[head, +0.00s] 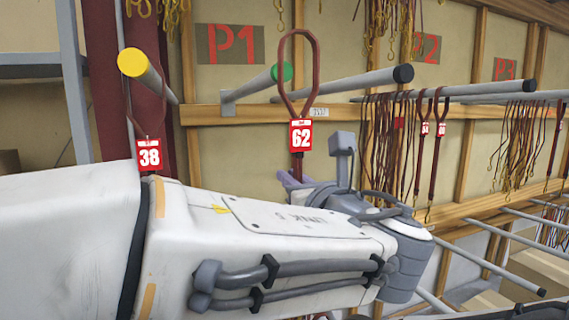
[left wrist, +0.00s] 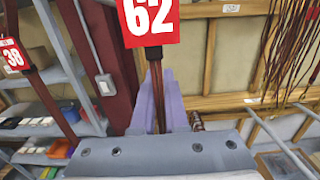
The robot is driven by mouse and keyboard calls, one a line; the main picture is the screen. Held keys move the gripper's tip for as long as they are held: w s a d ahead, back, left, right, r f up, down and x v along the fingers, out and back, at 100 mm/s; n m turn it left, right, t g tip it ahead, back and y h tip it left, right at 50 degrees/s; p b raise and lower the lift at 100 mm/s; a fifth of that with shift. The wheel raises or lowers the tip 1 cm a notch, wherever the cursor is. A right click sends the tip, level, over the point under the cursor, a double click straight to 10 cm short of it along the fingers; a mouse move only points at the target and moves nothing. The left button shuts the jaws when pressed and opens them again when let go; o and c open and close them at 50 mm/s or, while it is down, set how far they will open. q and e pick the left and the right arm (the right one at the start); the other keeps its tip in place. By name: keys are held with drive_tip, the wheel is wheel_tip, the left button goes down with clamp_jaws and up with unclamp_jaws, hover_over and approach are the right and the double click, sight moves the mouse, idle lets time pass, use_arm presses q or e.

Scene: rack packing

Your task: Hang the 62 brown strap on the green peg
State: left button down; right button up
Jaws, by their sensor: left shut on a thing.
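The brown strap with the red 62 tag (head: 301,135) stands upright above my left gripper (head: 292,180), its loop open at the top. The tag also shows large in the left wrist view (left wrist: 150,20). The green peg (head: 250,87) comes out from the wall, and its green end overlaps the left side of the loop in the head view. I cannot tell whether the loop is around the peg or in front of it. My left gripper's purple fingers (left wrist: 160,105) are shut on the strap below the tag. My right gripper is not in view.
A strap tagged 38 (head: 149,153) hangs at the yellow-ended peg (head: 150,75) on the left. A black-ended peg (head: 345,83) reaches out just right of the loop. Further right, several straps hang from another long peg (head: 470,89). A grey shelf frame (head: 72,80) stands at the far left.

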use_arm(q)
drive_tip(key=f+b+x, duration=0.1)
drive_tip(key=f+x, duration=0.2)
drive_tip(key=x, duration=1)
drive_tip(key=shift+w+f, duration=0.15)
drive_tip(key=shift+w, duration=0.2)
idle(1.2)
drive_tip(key=shift+a, duration=0.1)
idle(0.5)
drive_tip(key=c, duration=0.9)
unclamp_jaws()
drive_tip(key=shift+o, duration=0.2)
drive_tip(key=shift+s+b, duration=0.1)
drive_tip(key=shift+b, duration=0.2)
